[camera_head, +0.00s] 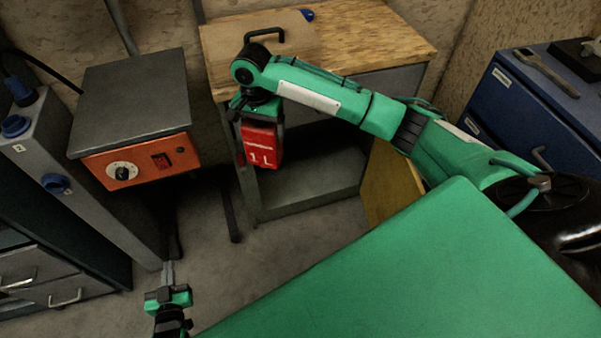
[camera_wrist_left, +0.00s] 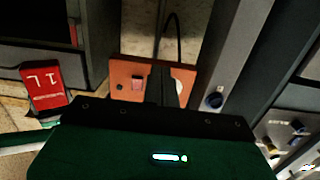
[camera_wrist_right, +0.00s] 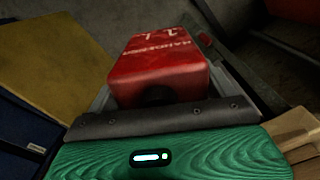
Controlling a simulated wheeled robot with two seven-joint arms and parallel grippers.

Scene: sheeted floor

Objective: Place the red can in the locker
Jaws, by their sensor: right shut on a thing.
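The red can (camera_head: 262,146), marked "1 L", hangs upright below my right gripper (camera_head: 258,112), which is shut on it. In the right wrist view the can (camera_wrist_right: 158,70) sits between the two fingers. It also shows in the left wrist view (camera_wrist_left: 44,90). The locker seems to be the wooden-topped grey cabinet (camera_head: 305,205) with an open compartment; the can is in front of its left front post. A yellowish panel (camera_head: 392,185), perhaps its open door, stands at its right side. My left gripper (camera_head: 168,271) is empty low at the left, its fingers together.
An orange-fronted box (camera_head: 140,163) with a knob and red switch stands left of the cabinet. A grey unit with blue knobs (camera_head: 75,190) is at far left. A blue drawer cabinet (camera_head: 540,105) with a wrench on top is at right. Bare floor (camera_head: 235,265) lies between.

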